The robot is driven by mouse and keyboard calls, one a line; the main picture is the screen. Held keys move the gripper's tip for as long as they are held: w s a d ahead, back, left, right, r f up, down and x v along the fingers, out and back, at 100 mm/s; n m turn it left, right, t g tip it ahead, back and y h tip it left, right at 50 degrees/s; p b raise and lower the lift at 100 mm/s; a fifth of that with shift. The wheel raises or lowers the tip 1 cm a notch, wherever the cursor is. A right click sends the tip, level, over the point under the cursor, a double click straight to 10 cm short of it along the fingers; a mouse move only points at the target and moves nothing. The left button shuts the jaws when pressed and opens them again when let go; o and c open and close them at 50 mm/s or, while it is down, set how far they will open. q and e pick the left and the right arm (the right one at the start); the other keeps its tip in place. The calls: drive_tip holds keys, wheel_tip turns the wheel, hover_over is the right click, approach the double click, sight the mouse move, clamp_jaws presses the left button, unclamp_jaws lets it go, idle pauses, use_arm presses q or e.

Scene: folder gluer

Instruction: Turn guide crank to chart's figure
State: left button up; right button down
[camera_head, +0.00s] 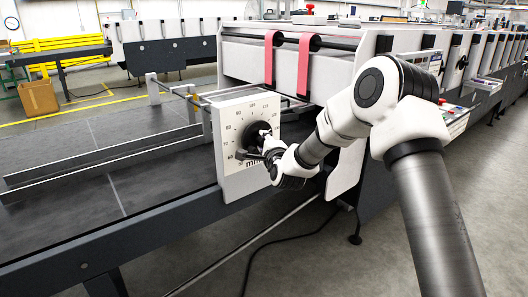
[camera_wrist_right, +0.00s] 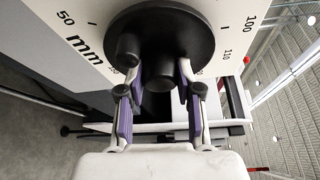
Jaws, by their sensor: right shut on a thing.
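The guide crank (camera_head: 256,133) is a round black disc on a white dial plate (camera_head: 228,169) marked in mm. In the right wrist view the crank (camera_wrist_right: 190,30) fills the top middle, with a small off-centre knob (camera_wrist_right: 128,50) and a thicker post (camera_wrist_right: 160,68) facing me. My right gripper (camera_head: 267,146) is at the crank; in its wrist view its fingers (camera_wrist_right: 160,84), with purple pads, are on both sides of the post, shut on the crank. The exact figure pointed at is unreadable. I cannot make out a chart. My left gripper is out of view.
The dial plate stands at the edge of a long dark machine bed (camera_head: 90,190) with metal rails. Two red belts (camera_head: 303,65) hang from the machine behind it. A black cable (camera_head: 290,238) lies on the floor. A cardboard box (camera_head: 38,97) stands far left.

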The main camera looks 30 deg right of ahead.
drive_tip(key=n+t+b, duration=0.1)
drive_tip(key=n+b, duration=0.2)
drive_tip(key=f+n+t+b, duration=0.1)
drive_tip(key=n+b, duration=0.2)
drive_tip(key=shift+b, duration=0.35)
drive_tip(key=n+t+b, duration=0.1)
drive_tip(key=n+b, duration=0.2)
drive_tip(key=n, duration=0.1)
drive_tip(key=shift+t, duration=0.4)
drive_tip(key=n+t+y+b, duration=0.1)
drive_tip(key=n+b, duration=0.1)
drive_tip(key=n, duration=0.2)
drive_tip(key=shift+y, duration=0.3)
drive_tip(key=n+y+b, duration=0.1)
drive_tip(key=n, duration=0.2)
drive_tip(key=shift+n+t+y, duration=0.4)
drive_tip(key=n+y, duration=0.1)
drive_tip(key=n, duration=0.1)
drive_tip(key=n+y+b, duration=0.1)
drive_tip(key=n, duration=0.2)
drive_tip(key=shift+d+y, duration=0.1)
drive_tip(key=shift+y, duration=0.3)
drive_tip(key=n+y, duration=0.2)
drive_tip(key=n, duration=0.2)
drive_tip(key=shift+r+b, duration=0.1)
drive_tip(key=shift+b, duration=0.25)
drive_tip(key=shift+n+g+y, duration=0.3)
drive_tip(key=shift+n+y, duration=0.8)
drive_tip(key=shift+n, duration=1.6)
